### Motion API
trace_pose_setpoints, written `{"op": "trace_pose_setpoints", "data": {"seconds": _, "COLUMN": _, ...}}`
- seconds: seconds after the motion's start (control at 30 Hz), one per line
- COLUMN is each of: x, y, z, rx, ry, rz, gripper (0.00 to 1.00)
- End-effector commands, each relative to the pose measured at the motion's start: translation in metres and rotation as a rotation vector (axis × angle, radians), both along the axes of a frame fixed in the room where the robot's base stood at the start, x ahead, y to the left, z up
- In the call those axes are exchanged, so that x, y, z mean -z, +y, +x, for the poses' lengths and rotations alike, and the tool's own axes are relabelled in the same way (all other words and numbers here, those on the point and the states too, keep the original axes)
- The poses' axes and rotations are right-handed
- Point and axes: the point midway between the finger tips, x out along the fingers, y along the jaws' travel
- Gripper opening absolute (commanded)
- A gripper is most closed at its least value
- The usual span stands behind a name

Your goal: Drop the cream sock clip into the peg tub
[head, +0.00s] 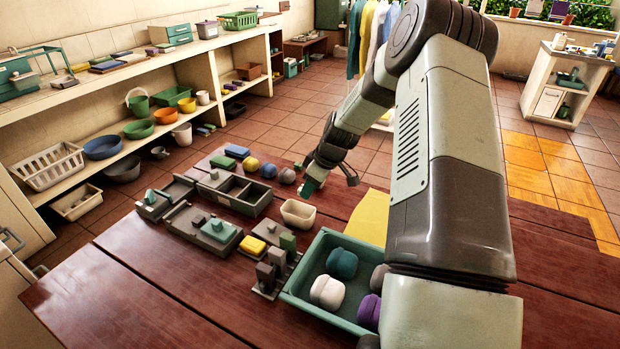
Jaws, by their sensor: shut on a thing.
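A small cream, open-topped tub (298,214), which looks like the peg tub, stands on the red-brown table beside the green tray. My gripper (309,186) points down just behind and above this tub in the picture. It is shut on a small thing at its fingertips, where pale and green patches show. The thing is too small and too covered by the fingers for me to tell whether it is the cream sock clip. No cream sock clip shows clearly elsewhere. I see little of the tub's inside.
A green tray (300,281) with several rolled bundles, one white (327,292), stands in front. A dark divided box (234,195) and grey block-like fixtures (217,232) lie left of the tub. Round balls (269,171) sit behind. A yellow cloth (369,219) lies right. The table's left front is clear.

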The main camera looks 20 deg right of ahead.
Motion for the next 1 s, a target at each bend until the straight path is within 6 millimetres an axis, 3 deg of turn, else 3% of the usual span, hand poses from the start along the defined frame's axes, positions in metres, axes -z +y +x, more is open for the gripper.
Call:
{"op": "trace_pose_setpoints", "data": {"seconds": 0.37, "x": 0.007, "y": 0.0, "z": 0.0, "rx": -0.001, "ry": -0.001, "rz": -0.001, "gripper": 0.07}}
{"op": "trace_pose_setpoints", "data": {"seconds": 0.4, "x": 0.007, "y": 0.0, "z": 0.0, "rx": -0.001, "ry": -0.001, "rz": -0.001, "gripper": 0.36}}
{"op": "trace_pose_setpoints", "data": {"seconds": 0.6, "x": 0.007, "y": 0.0, "z": 0.0, "rx": -0.001, "ry": -0.001, "rz": -0.001, "gripper": 0.65}}
{"op": "trace_pose_setpoints", "data": {"seconds": 0.87, "x": 0.006, "y": 0.0, "z": 0.0, "rx": -0.001, "ry": -0.001, "rz": -0.001, "gripper": 0.65}}
{"op": "trace_pose_setpoints", "data": {"seconds": 1.0, "x": -0.004, "y": -0.003, "z": -0.002, "rx": 0.001, "ry": -0.002, "rz": -0.001, "gripper": 0.65}}
